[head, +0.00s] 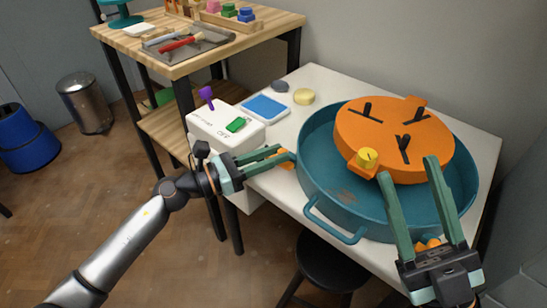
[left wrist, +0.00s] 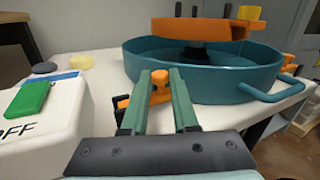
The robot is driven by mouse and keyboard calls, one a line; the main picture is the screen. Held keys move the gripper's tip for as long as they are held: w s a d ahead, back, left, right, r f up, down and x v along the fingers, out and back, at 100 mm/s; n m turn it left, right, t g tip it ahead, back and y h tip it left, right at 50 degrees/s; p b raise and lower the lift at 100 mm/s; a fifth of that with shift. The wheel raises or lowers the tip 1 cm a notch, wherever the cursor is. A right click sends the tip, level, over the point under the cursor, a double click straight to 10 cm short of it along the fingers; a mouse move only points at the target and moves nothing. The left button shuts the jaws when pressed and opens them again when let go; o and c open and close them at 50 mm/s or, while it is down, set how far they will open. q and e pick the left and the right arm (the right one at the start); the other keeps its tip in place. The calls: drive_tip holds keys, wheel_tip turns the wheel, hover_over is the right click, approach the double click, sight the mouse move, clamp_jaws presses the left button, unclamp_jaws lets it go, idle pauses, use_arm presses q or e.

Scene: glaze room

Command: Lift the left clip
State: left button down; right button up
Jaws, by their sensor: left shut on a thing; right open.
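The left clip (head: 286,165) is a small orange piece at the left outer side of the teal basin (head: 335,205). My left gripper (head: 286,153) is shut on it, and its fingers partly hide it. In the left wrist view the clip (left wrist: 161,88) sits between the green fingertips of that gripper (left wrist: 160,76), close to the basin wall. I cannot tell whether the clip still touches the basin. My right gripper (head: 407,170) is open over the front right of the basin. Another orange clip (head: 428,245) shows between its fingers, low by the rim.
A white box (head: 215,128) with a green button stands left of my left gripper. A blue-topped scale (head: 265,107) and a yellow sponge (head: 303,97) lie behind. A black stool (head: 320,268) stands below.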

use_arm(q)
drive_tip(key=n, duration=0.2)
drive_tip(key=n+b, duration=0.1)
drive_tip(key=shift+w+a+r+t+h, duration=0.3)
drive_tip(key=shift+a+r+t+h, duration=0.1)
drive_tip(key=shift+w+a+r+n+t+b, duration=0.2)
drive_tip(key=shift+a+n+t, duration=0.1)
drive_tip(key=shift+n, duration=0.5)
drive_tip(key=shift+w+a+r+n+t+b, duration=0.2)
drive_tip(key=shift+a+n+t, duration=0.1)
drive_tip(key=shift+n, duration=0.5)
drive_tip(key=c, duration=0.7)
unclamp_jaws()
drive_tip(key=v, duration=1.2)
drive_tip(key=shift+s+a+f, duration=0.1)
drive_tip(key=shift+a+f, duration=0.05)
drive_tip(key=shift+f, duration=0.05)
